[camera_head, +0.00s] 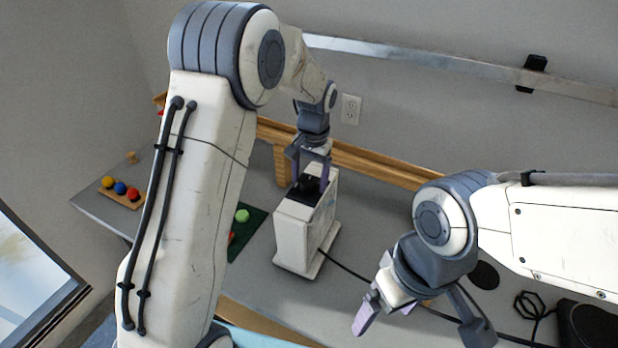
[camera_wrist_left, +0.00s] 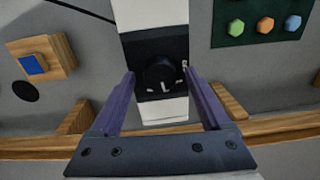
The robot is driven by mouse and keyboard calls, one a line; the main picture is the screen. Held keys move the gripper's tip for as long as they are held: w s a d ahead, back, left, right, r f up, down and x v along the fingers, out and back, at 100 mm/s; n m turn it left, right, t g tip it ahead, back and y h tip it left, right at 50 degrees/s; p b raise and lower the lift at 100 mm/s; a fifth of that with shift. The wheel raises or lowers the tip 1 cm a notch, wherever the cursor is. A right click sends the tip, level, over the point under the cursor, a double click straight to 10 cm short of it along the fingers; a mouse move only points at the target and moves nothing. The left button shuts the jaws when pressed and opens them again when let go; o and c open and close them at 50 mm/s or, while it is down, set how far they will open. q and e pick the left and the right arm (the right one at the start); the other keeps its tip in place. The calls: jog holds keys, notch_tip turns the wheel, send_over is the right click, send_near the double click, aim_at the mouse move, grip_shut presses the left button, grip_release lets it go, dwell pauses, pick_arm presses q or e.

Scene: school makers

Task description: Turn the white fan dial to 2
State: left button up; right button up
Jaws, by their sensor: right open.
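The white fan body (camera_head: 297,240) stands upright on the table, with a black panel on top. In the left wrist view its black dial (camera_wrist_left: 160,75) sits on the black panel (camera_wrist_left: 150,44), with small white marks that I cannot read. My left gripper (camera_head: 308,172) is over the top of the fan and hides part of the panel. In the left wrist view my left gripper (camera_wrist_left: 160,72) is open, one purple finger on each side of the dial, with gaps visible. My right gripper (camera_head: 385,312) is open and empty, low at the right of the fan.
A wooden rail (camera_head: 390,168) runs along the table's back. A green mat (camera_wrist_left: 220,38) with several coloured pieces lies beside the fan. A wooden block with a blue square (camera_wrist_left: 33,64) is on the other side. A black cable (camera_head: 345,268) runs right from the fan.

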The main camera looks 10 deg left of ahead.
aim_at(312, 182)
pick_arm(q)
notch_tip(312, 182, up, 10)
jog(key=b, duration=0.1)
jog(key=shift+d+r+b, duration=0.25)
jog(key=shift+d+b, duration=0.1)
pick_arm(e)
jog(key=shift+f, duration=0.85)
pick_arm(q)
jog(key=shift+s, duration=0.15)
